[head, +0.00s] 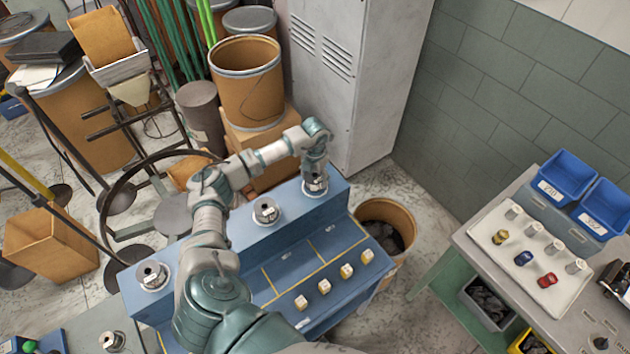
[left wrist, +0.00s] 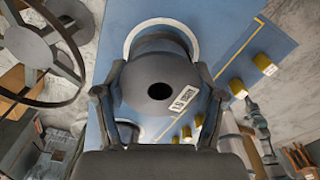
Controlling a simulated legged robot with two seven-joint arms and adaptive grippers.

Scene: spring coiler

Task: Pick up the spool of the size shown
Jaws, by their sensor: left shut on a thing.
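My left gripper (head: 315,176) is at the right end of the blue bench's raised back ledge (head: 232,232), pointing down. It is shut on a grey metal spool (head: 315,187). In the left wrist view the fingers (left wrist: 160,78) lie on both sides of this spool (left wrist: 150,100), which has a dark centre hole and a white label I cannot read surely. A pale ring (left wrist: 133,36) shows on the blue surface behind it. A middle spool (head: 266,210) and a left spool (head: 152,274) stand upright on the same ledge. My right gripper is not in view.
Several small cream blocks (head: 324,286) line the lower bench, which has yellow lines. A bin (head: 388,228) stands to its right. The right table (head: 478,236) holds coloured and grey small spools on a mat, plus blue bins (head: 566,175). A grey cabinet (head: 335,85) rises behind.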

